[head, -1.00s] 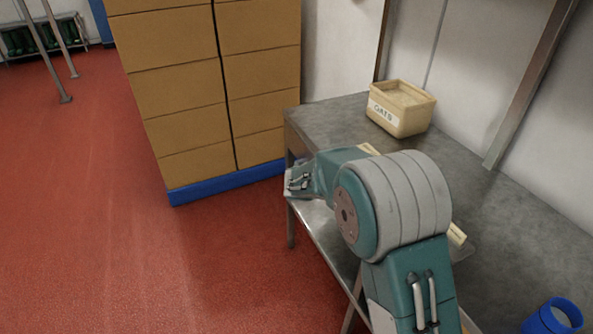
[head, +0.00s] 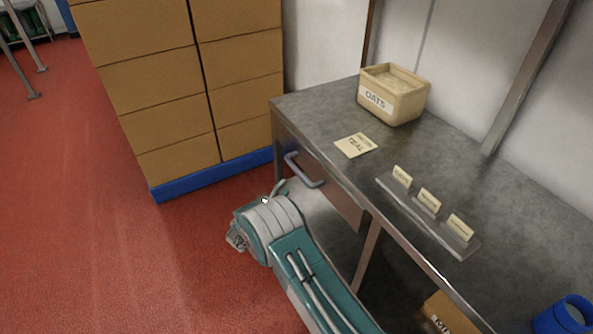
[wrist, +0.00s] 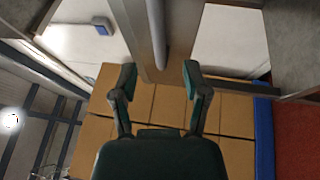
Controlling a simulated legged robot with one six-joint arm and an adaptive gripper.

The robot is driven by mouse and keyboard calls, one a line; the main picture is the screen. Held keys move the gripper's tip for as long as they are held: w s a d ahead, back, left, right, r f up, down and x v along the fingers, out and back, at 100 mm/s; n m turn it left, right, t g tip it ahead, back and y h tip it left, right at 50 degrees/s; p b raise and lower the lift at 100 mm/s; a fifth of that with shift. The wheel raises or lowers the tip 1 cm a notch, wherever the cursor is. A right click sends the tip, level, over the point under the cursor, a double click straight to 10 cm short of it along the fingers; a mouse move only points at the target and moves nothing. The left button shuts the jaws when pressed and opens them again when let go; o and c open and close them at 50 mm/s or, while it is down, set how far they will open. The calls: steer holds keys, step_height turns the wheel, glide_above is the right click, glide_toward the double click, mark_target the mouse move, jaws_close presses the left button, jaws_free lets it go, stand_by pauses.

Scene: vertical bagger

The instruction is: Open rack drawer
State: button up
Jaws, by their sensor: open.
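The drawer (head: 343,201) is set under the left end of the grey metal worktop (head: 420,160). Its front looks flush under the edge, so it appears closed. A grey bar handle (head: 305,172) sticks out from its front. In the head view my arm reaches up from below to just left of the handle, and its own bulk mostly hides my gripper. In the wrist view my gripper (wrist: 159,74) is open and empty. The handle's bar (wrist: 156,35) points down between the two fingertips there. I see no contact, and cannot tell the depth gap.
An oats box (head: 392,95), a flat label card (head: 356,145) and a strip with small cards (head: 428,205) lie on the worktop. A blue cup (head: 565,318) is at right. Stacked cardboard boxes (head: 165,90) stand behind. Red floor (head: 90,240) is free at left.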

mark_target(297, 171)
steer(key=x, duration=0.8)
steer(key=shift+w+a, duration=0.15)
steer(key=shift+a, duration=0.05)
steer(key=shift+d, duration=0.2)
steer(key=shift+a, duration=0.15)
jaws_close()
